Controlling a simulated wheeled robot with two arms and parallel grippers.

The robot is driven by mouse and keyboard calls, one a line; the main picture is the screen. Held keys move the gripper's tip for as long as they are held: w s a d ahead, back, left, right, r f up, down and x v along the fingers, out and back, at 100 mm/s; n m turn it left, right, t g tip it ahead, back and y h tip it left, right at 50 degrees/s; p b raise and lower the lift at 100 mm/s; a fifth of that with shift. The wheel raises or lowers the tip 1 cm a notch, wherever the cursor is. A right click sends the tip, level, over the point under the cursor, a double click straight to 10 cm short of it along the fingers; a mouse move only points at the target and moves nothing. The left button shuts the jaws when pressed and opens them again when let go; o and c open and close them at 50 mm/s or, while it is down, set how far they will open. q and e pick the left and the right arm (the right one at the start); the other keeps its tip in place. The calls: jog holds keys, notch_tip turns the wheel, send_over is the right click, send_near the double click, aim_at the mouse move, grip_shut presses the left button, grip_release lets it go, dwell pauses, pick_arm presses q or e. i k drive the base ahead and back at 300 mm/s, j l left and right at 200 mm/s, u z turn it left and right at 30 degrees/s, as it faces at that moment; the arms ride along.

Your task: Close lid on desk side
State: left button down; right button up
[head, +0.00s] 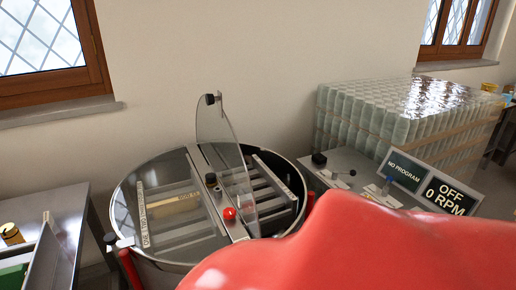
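A round metal drum (118,208) stands in the middle of the head view. Its left half is covered by a clear lid (165,178) lying flat. A second clear half lid (215,130) stands upright at the central crossbar, with a black knob (210,99) near its top edge. The right half of the drum is open, showing metal frame slots (275,182) inside. A red knob (229,213) sits on the crossbar. A large red shape covers the lower right and hides the drum's front right. Neither gripper shows.
A control box (408,172) reading "NO PROGRAM" and "OFF 0 RPM" stands right of the drum. Behind it are stacked clear jars (365,115). A metal desk (68,208) stands at the left, with a gold-lidded jar (11,233). A wall is close behind the drum.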

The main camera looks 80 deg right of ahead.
aim_at(208, 140)
jog(key=z, duration=2.1)
